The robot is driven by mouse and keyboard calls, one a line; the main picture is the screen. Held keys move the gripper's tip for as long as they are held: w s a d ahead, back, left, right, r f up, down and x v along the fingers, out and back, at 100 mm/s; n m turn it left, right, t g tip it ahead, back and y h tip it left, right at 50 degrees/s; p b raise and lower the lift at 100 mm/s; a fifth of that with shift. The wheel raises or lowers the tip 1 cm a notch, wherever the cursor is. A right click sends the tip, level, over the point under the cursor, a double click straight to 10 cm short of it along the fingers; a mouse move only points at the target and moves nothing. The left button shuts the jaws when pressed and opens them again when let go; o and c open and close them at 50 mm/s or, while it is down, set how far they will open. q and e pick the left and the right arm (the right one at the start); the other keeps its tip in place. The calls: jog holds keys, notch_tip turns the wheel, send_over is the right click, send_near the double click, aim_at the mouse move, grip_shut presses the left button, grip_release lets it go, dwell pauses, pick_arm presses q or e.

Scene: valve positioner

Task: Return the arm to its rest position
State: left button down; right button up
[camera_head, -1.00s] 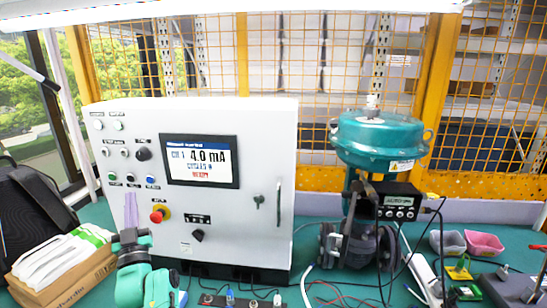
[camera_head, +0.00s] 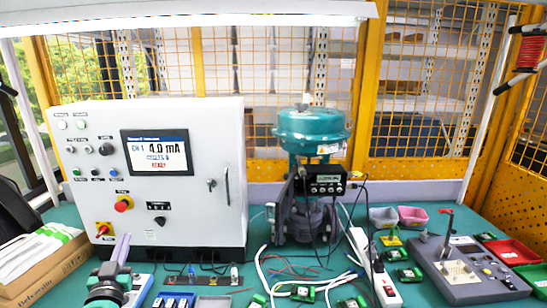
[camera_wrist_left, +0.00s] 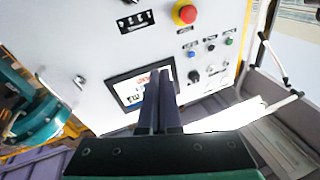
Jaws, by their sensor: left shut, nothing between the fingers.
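My left gripper (camera_head: 121,249) stands at the lower left of the head view, with its purple-grey fingers pointing up in front of the control cabinet's lower edge. Its fingers are shut together with nothing between them. In the left wrist view the shut fingers (camera_wrist_left: 158,88) overlap the screen of the white control cabinet (camera_wrist_left: 90,50). The cabinet (camera_head: 200,130) shows "4.0 mA" on its screen (camera_head: 157,152). My left gripper appears apart from the cabinet's knobs and buttons. My right gripper is in neither view.
The teal valve actuator (camera_head: 312,130) with its black positioner (camera_head: 327,184) stands right of the cabinet. A cardboard box (camera_head: 45,275) lies at the left. Cables, a power strip (camera_head: 385,285), green modules and a grey test fixture (camera_head: 465,270) occupy the table's right side.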

pick_arm(q)
jog(key=s+d+f+m+g+h, duration=0.2)
jog(key=s+d+f+g+h, duration=0.35)
jog(key=f, duration=0.45)
jog(key=s+d+f+g, duration=0.3)
jog(key=s+f, duration=0.1)
jog(key=s, duration=0.3)
jog(key=s+d+f+m+g, duration=0.1)
jog(key=s+d+f+g, duration=0.25)
jog(key=s, duration=0.35)
jog(key=s+d+f+g, duration=0.3)
jog(key=s, duration=0.4)
notch_tip(320, 180, down, 23)
jog(key=s+g, duration=0.2)
jog(key=s, duration=0.1)
jog(key=s+a+f+g, duration=0.1)
jog(key=s+a+f, duration=0.1)
jog(key=s+f, duration=1.3)
jog(key=shift+s+a+m, duration=0.4)
jog(key=shift+s, duration=0.45)
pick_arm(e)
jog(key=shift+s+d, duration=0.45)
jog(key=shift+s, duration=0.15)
pick_arm(q)
jog(key=c, duration=1.5)
grip_release()
jog(key=shift+c, duration=0.2)
